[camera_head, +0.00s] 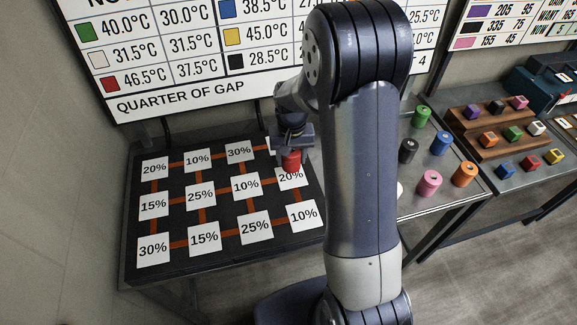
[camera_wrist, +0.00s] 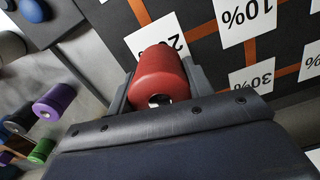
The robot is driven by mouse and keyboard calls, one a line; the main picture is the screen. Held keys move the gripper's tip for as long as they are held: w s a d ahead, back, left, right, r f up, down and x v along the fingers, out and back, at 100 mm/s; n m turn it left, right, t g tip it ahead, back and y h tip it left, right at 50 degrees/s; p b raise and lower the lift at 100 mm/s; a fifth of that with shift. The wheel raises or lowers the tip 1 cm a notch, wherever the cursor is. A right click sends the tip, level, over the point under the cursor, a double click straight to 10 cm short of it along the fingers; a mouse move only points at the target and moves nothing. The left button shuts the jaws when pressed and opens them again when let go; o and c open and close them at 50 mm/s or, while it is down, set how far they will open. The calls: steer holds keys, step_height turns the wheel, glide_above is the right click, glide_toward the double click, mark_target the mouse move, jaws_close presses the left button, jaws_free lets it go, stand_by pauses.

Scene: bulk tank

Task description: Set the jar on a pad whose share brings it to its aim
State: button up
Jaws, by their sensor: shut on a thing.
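My gripper (camera_head: 291,152) is shut on a red jar (camera_head: 292,161), which also shows between the jaws in the wrist view (camera_wrist: 160,75). The jar is at the far edge of the right-hand 20% pad (camera_head: 291,179) in the middle row; I cannot tell whether it touches. The dark board (camera_head: 180,222) bears white percent pads joined by orange strips. Its 25% pads are in the middle row (camera_head: 201,195) and front row (camera_head: 256,226). A back-row pad is mostly hidden by my gripper. The wall chart's red row (camera_head: 110,83) reads 46.5°C and 37.5°C, above "QUARTER OF GAP" (camera_head: 166,103).
Right of my arm, a grey table holds green (camera_head: 422,116), blue (camera_head: 441,143), black (camera_head: 408,151), pink (camera_head: 429,183) and orange (camera_head: 463,174) jars. Further right, a stepped wooden stand (camera_head: 480,143) bears small coloured blocks. My arm hides part of the chart and the tables' adjoining area.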

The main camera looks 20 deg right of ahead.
mark_target(291, 166)
steer(key=shift+f+p, duration=0.3)
steer(key=shift+f, duration=1.95)
steer(key=shift+f, duration=0.15)
steer(key=o, duration=1.1)
steer(key=shift+c, duration=0.2)
step_height(291, 166, up, 12)
steer(key=shift+r+b, duration=0.2)
steer(key=shift+b, duration=0.45)
